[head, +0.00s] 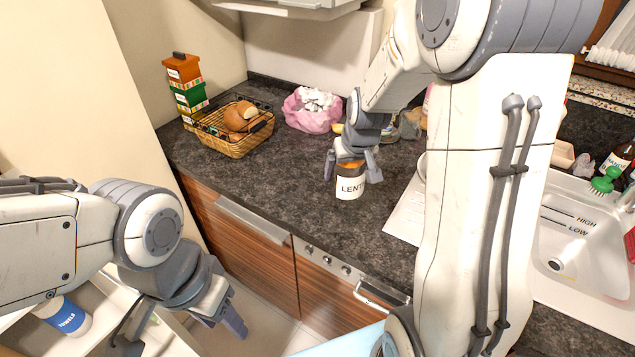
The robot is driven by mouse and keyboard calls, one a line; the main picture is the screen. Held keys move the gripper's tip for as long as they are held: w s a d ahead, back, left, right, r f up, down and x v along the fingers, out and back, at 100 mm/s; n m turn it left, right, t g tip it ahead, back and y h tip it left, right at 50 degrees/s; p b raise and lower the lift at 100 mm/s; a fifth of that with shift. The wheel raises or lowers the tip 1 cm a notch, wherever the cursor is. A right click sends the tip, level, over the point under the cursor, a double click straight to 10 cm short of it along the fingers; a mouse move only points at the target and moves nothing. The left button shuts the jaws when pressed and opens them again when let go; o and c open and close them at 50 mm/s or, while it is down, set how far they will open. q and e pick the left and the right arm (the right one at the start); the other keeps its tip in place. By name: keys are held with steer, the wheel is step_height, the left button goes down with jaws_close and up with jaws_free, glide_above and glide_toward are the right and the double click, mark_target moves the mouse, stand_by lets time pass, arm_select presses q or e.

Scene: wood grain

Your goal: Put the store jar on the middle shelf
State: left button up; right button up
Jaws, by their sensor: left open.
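The jar (350,186), brown with a white label reading "LENT", stands upright on the dark counter near its front edge. My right gripper (352,172) comes down over it from above. Its fingers are spread on either side of the jar's top, with what looks like a small gap to the jar. The gripper hides part of the lid. My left gripper (222,318) is open and empty, low in front of the wooden cabinets. White shelving (165,340) shows in part at the lower left, behind my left arm; which level is the middle one I cannot tell.
A wire basket with bread (235,143), stacked orange and green boxes (186,88) and a pink bag (312,112) stand at the back left. A sink (575,240) is at the right. Counter left of the jar is clear.

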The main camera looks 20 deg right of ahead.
steer(key=w+a+f, duration=0.1)
steer(key=w+f, duration=0.1)
steer(key=w+a+f+p, duration=0.1)
steer(key=w+f, duration=0.2)
steer(key=w+a+f+p, duration=0.1)
steer(key=w+f, duration=0.2)
steer(key=shift+a+f, duration=0.2)
steer(key=shift+f, duration=0.4)
steer(key=shift+f, duration=0.1)
steer(key=o, duration=1.2)
steer(key=shift+f, duration=0.1)
steer(key=shift+o, duration=0.2)
